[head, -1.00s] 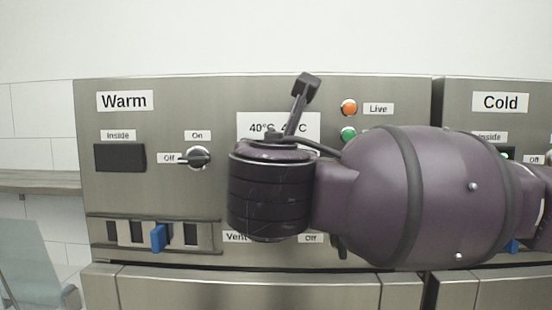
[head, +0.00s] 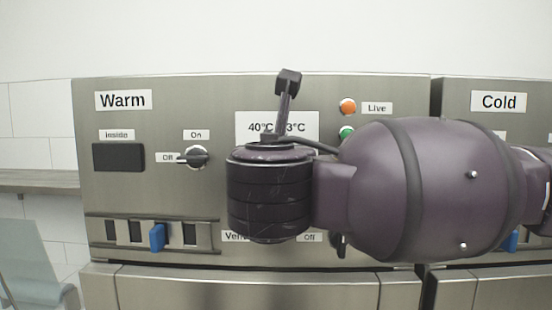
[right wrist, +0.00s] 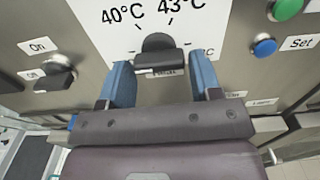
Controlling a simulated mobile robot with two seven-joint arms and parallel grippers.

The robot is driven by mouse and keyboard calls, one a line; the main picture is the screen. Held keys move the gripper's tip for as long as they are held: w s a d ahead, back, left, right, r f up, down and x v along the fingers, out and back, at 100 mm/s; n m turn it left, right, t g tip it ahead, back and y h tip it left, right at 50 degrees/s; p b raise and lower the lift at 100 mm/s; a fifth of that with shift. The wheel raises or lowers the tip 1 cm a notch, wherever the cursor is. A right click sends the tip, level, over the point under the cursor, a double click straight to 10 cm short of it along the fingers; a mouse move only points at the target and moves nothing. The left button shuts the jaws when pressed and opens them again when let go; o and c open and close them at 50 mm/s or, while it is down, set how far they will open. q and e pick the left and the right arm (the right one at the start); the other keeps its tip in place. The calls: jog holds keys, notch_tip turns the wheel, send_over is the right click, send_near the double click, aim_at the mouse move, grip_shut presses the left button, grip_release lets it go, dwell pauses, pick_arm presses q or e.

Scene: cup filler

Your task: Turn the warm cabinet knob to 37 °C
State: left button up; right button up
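The warm cabinet's dial plate (head: 303,124) is partly covered by my right wrist in the head view. The dial knob there is hidden. In the right wrist view the black knob (right wrist: 158,44) sits below the 40°C and 43°C marks on the white dial plate (right wrist: 100,30). My right gripper (right wrist: 159,60) is open. Its two blue fingertips stand on either side of the knob, with a visible gap to it on both sides. The knob's exact setting cannot be told. My left gripper is not in view.
The warm panel also has an On/Off switch (head: 195,157), an orange Live light (head: 348,106), a green light (head: 347,133) and a blue slider (head: 157,237). A blue Set button (right wrist: 265,47) is right of the dial. The Cold cabinet (head: 460,125) stands right.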

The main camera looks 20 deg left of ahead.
jog(key=shift+o, duration=1.4)
pick_arm(q)
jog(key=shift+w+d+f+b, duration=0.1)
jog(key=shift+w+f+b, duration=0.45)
jog(key=shift+b, duration=0.65)
pick_arm(e)
jog(key=v, duration=1.1)
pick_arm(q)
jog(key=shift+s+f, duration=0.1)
pick_arm(e)
jog(key=shift+w, duration=0.15)
